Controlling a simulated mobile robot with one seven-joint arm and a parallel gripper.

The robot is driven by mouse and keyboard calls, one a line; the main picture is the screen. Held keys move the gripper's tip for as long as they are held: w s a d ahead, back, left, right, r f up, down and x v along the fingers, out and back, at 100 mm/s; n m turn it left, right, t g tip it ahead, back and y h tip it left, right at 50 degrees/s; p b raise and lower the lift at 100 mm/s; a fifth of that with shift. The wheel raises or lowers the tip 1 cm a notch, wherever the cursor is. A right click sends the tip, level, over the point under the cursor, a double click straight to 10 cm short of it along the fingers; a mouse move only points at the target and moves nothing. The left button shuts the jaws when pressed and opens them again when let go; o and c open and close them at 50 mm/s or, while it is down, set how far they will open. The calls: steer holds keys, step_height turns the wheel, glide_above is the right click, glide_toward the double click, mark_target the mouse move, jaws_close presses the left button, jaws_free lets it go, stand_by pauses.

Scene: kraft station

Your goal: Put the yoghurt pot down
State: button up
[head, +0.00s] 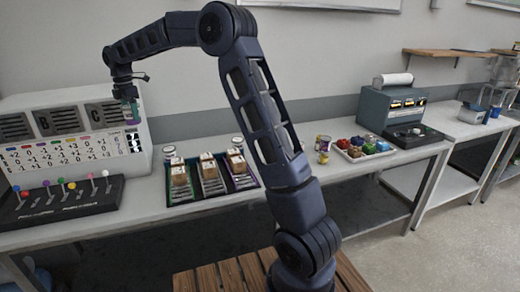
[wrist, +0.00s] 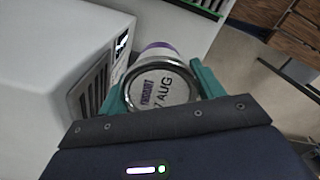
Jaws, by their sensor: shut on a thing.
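My gripper (head: 130,105) is raised at the left in the head view, in front of the right end of a white cabinet (head: 75,135). Its green fingers (wrist: 205,82) are shut on the yoghurt pot (wrist: 160,88), which fills the middle of the wrist view. The pot shows a silver lid printed with a purple word and "7 AUG", and a white and purple side. In the head view the pot is small and mostly hidden by the fingers. The white cabinet (wrist: 50,50) is close on the pot's left in the wrist view.
Trays (head: 240,183) with brown boxes (head: 207,168) stand on the white bench (head: 290,170), right of a black lever panel (head: 65,205). Two lidded pots (head: 169,152) (head: 237,143) stand behind them. Small cans (head: 323,148) and a tray of coloured items (head: 362,150) are further right.

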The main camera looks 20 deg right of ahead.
steer(key=shift+w+d+r, duration=0.1)
steer(key=shift+w+r, duration=0.05)
steer(key=shift+r, duration=0.65)
steer(key=w+d+m, duration=0.2)
steer(key=w+d, duration=0.3)
steer(key=d, duration=0.3)
steer(key=w+d+m, duration=0.1)
steer(key=w+d, duration=0.4)
steer(key=d, duration=0.2)
steer(key=w+d+m, duration=0.3)
steer(key=d, duration=1.9)
steer(key=w+d+m, duration=0.3)
steer(key=d+m, duration=0.1)
steer(key=d, duration=1.9)
step_height(320, 180, down, 31)
steer(key=shift+a+f, duration=0.15)
steer(key=shift+f, duration=0.15)
steer(key=o, duration=1.1)
steer(key=shift+c, duration=0.2)
